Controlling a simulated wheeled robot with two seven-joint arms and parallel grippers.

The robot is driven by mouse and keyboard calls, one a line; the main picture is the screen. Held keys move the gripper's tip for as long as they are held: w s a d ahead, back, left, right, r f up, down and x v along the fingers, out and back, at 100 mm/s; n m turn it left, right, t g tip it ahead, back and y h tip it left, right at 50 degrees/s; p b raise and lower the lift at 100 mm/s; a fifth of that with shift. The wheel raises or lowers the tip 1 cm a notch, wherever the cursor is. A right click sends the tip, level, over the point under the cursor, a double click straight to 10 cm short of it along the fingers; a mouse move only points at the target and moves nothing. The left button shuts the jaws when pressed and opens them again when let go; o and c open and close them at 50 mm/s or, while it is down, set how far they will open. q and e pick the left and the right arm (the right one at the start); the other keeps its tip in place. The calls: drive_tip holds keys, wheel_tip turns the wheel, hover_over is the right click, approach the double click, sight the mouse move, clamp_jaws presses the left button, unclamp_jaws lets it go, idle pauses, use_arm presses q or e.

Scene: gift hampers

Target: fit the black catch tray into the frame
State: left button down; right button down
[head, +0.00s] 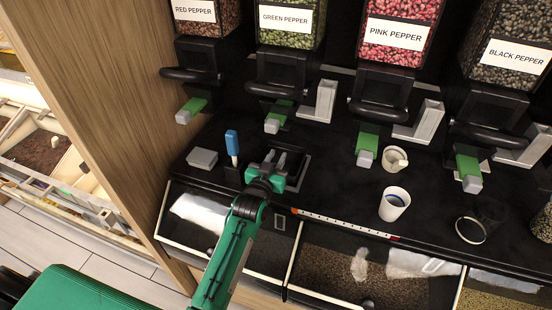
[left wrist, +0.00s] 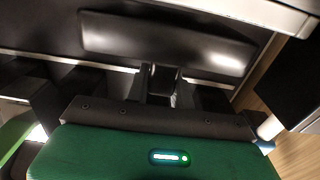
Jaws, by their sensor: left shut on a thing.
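My left gripper (head: 278,161) reaches in from below, over the black shelf under the green pepper dispenser. Its fingers (left wrist: 161,85) are shut on the near edge of what looks like the black catch tray (left wrist: 165,40), a dark, shiny shape filling the upper part of the left wrist view. In the head view, a thin grey outline that looks like the frame (head: 308,163) surrounds this spot, partly hidden by my gripper. I cannot tell whether the tray sits flush in it. My right gripper is not in view.
A blue-handled tool (head: 232,143) stands in a black holder just left of my gripper, beside a grey block (head: 202,158). White cups (head: 394,204) (head: 395,159) and a dark round container (head: 470,230) stand to the right. Pepper dispensers with green-and-grey levers (head: 278,117) hang behind. Open bins (head: 340,268) lie in front.

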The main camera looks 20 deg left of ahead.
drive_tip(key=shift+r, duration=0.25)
